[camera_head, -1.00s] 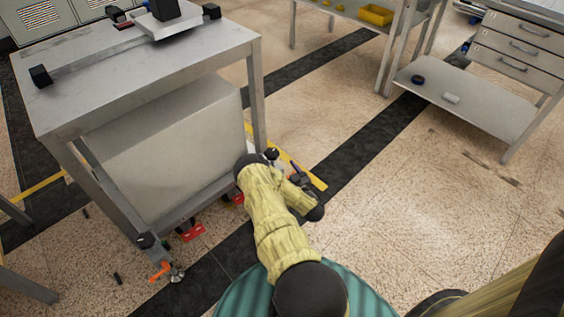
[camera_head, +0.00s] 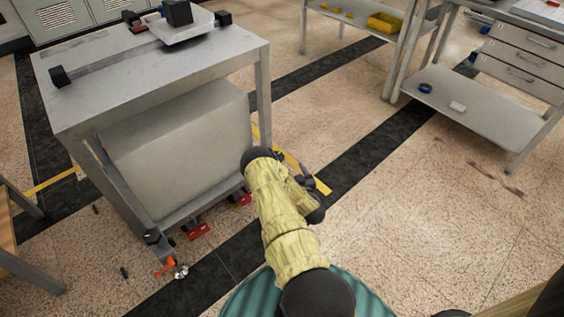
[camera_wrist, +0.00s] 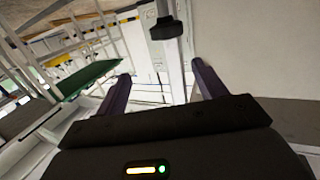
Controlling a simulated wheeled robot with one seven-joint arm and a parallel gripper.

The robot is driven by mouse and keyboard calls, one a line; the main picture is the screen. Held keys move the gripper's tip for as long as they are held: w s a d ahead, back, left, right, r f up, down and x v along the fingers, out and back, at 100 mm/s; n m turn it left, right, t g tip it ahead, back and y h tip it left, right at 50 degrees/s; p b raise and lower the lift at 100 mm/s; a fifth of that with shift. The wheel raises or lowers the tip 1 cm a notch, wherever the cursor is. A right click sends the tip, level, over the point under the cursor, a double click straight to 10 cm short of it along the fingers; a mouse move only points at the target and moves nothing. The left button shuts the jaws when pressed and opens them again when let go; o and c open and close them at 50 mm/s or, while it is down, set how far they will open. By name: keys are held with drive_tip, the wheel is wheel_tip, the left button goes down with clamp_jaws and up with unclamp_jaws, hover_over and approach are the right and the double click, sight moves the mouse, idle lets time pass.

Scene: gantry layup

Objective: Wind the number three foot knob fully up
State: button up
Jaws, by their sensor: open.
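In the wrist view a black knob (camera_wrist: 168,28) sits on a pale upright leg (camera_wrist: 174,70), beyond and above my fingertips. My gripper (camera_wrist: 160,76) is open and empty, its two purple fingers apart, with the leg showing between them and not touching. I cannot read a number on the knob. In the head view my arm covers the far right foot of the grey bench (camera_head: 190,68), and my gripper (camera_head: 308,186) shows only partly beside it. At the bench's near corner, a foot (camera_head: 180,271) has an orange lever (camera_head: 165,267).
Red pieces (camera_head: 199,231) lie under the bench's lower edge. A big grey box (camera_head: 180,150) fills the space below its top. A drawer bench (camera_head: 515,65) with a low shelf (camera_head: 468,108) stands at right. The floor between is open.

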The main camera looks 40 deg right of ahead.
drive_tip(key=w+a+r+m+g+h, duration=0.2)
drive_tip(key=w+r+m+g, duration=0.15)
drive_tip(key=w+r, duration=0.45)
drive_tip(key=s+a+r+g+y, duration=0.2)
drive_tip(key=s+a+r+g, duration=0.2)
drive_tip(key=a+r, duration=0.6)
drive_tip(key=s+a+r+n+g+y, duration=0.1)
drive_tip(key=s+a+r+n+g, duration=0.1)
drive_tip(key=s+a+r, duration=0.2)
drive_tip(key=s+a+r+n+g+y, duration=0.2)
drive_tip(key=s+a+r, duration=0.2)
drive_tip(key=s+a, duration=0.4)
drive_tip(key=s+a+r+n+g+y, duration=0.1)
drive_tip(key=s+a+r, duration=0.4)
drive_tip(key=s, duration=0.5)
drive_tip(key=shift+s+a+n+g, duration=0.3)
drive_tip(key=shift+a+n+g, duration=0.4)
drive_tip(key=shift+a, duration=0.35)
